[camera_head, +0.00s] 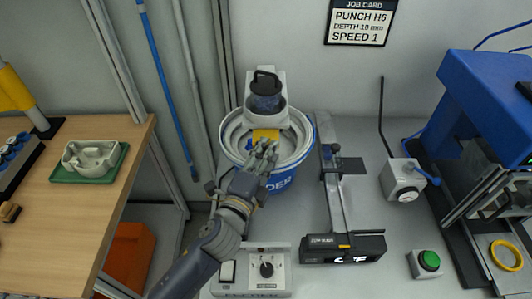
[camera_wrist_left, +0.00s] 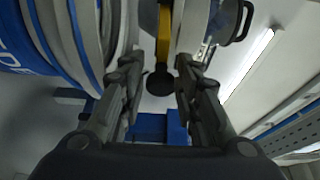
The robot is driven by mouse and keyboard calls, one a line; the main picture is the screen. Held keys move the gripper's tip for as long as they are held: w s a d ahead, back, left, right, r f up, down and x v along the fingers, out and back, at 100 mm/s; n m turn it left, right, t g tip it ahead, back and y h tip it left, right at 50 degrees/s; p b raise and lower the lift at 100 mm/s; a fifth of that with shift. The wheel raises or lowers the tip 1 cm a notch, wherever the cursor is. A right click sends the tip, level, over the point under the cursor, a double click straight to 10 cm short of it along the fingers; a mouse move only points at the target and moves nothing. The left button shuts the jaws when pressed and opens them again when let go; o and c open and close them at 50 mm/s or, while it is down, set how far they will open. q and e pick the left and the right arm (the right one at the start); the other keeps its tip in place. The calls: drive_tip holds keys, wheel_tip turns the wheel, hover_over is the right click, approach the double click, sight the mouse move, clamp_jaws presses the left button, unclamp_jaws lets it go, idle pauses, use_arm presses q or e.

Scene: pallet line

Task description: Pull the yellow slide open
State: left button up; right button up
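The yellow slide (camera_head: 266,134) sits at the near side of the hopper above the feeder bowl (camera_head: 302,150). In the left wrist view it shows as a yellow strip (camera_wrist_left: 164,36), with a dark round end (camera_wrist_left: 161,82) lying between the fingers. My left gripper (camera_head: 263,156) is over the bowl's front rim, just in front of the slide, and partly covers it in the head view. Its two fingers (camera_wrist_left: 159,85) stand apart in the wrist view, with gaps visible at the dark end; I see no grip on it. My right gripper is not in view.
A feeder control box (camera_head: 252,270) stands in front of the bowl. A rail (camera_head: 335,190) with a black display unit (camera_head: 343,248) is to the right. A wooden table (camera_head: 60,215) is at left, and a green button (camera_head: 429,260) at lower right.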

use_arm(q)
clamp_jaws()
drive_tip(key=s, duration=0.5)
drive_tip(key=shift+s+f, duration=0.15)
drive_tip(key=o, duration=0.5)
unclamp_jaws()
drive_tip(key=shift+o, duration=0.3)
drive_tip(key=shift+s, duration=0.2)
drive_tip(key=shift+r, duration=0.2)
drive_tip(key=shift+a+f, duration=0.1)
